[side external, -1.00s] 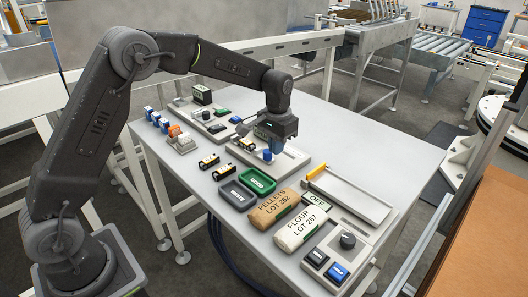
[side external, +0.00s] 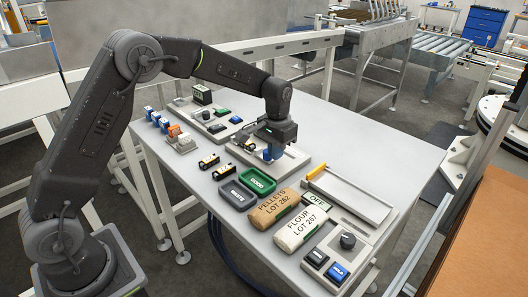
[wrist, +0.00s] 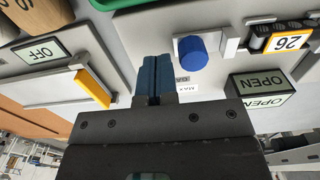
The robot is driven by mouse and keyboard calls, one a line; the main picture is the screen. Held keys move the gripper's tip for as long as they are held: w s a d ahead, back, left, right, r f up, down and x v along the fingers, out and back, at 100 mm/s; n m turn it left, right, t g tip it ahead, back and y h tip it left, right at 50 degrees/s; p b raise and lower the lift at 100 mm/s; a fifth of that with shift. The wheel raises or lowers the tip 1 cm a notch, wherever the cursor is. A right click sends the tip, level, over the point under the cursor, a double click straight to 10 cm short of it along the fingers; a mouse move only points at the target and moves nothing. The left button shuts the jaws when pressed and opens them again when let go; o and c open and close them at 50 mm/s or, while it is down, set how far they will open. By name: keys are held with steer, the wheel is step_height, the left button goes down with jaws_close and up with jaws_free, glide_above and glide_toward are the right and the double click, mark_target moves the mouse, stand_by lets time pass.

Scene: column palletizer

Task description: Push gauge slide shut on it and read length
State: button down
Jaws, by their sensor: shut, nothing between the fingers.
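The gauge (side external: 294,161) lies on the table, and its blue slide knob (wrist: 193,52) shows in the wrist view. A dark cylinder with a label reading 26 (wrist: 288,42) sits in the gauge to the right of the knob, with a gap between it and the slide's jaw. The gauge display (wrist: 262,90) reads OPEN. My gripper (wrist: 154,78) is shut and empty, its blue fingers low over the gauge. They are close beside the knob, on the side away from the cylinder; whether they touch it I cannot tell. In the side view my gripper (side external: 272,154) partly hides the knob.
A tray with a yellow end (side external: 345,194) and an OFF display (side external: 316,199) lie to the right. Pellets (side external: 273,207) and flour (side external: 299,227) bags, grey (side external: 238,196) and green (side external: 259,181) bins and two loose cylinders (side external: 209,162) are nearer. The table's right rear is clear.

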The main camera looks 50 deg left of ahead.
mark_target(266, 150)
steer(key=shift+a, duration=1.95)
stand_by(1.3)
steer(key=shift+d, duration=0.1)
steer(key=shift+d, duration=0.35)
steer(key=shift+r, duration=3.55)
